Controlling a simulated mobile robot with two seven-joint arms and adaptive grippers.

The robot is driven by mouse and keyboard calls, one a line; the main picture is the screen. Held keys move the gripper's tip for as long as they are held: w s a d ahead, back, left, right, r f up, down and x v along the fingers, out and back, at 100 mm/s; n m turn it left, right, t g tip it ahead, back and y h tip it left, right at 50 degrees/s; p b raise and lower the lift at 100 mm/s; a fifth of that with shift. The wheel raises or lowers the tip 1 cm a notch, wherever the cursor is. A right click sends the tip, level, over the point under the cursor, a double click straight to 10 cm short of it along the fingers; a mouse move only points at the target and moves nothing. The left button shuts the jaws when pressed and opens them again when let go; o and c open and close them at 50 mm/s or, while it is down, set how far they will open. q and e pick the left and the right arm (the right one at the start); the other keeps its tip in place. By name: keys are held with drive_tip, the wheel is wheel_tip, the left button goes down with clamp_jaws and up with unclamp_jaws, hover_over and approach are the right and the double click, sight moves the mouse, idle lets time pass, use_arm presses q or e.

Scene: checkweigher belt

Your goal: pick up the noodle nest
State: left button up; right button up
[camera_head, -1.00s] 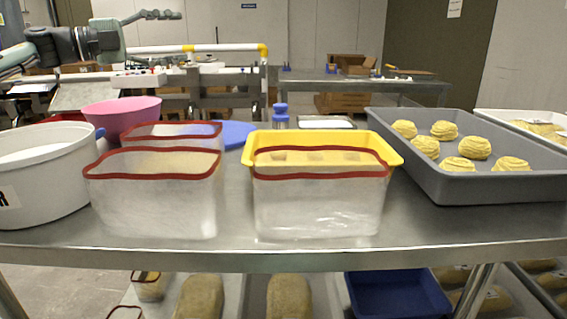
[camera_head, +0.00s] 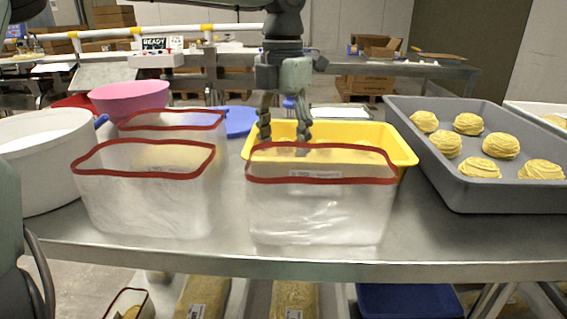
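Several pale yellow noodle nests sit in the grey tray (camera_head: 500,198) at the right; one noodle nest (camera_head: 501,146) is near its middle and another (camera_head: 468,124) is farther back. The fingertips are at or just inside the tub; the exact depth is unclear. The tub's contents are largely hidden by the clear bin in front.
Clear red-rimmed bins stand at the front centre (camera_head: 318,215) and left (camera_head: 150,205), with another behind the left one. A white tub (camera_head: 45,165), a pink bowl (camera_head: 130,97) and a blue lid (camera_head: 240,121) are at the left. A white tray (camera_head: 540,108) is far right.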

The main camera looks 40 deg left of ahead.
use_arm(q)
wheel_tip(320, 180, down, 2)
drive_tip(key=shift+f, duration=0.1)
drive_tip(key=c, duration=1)
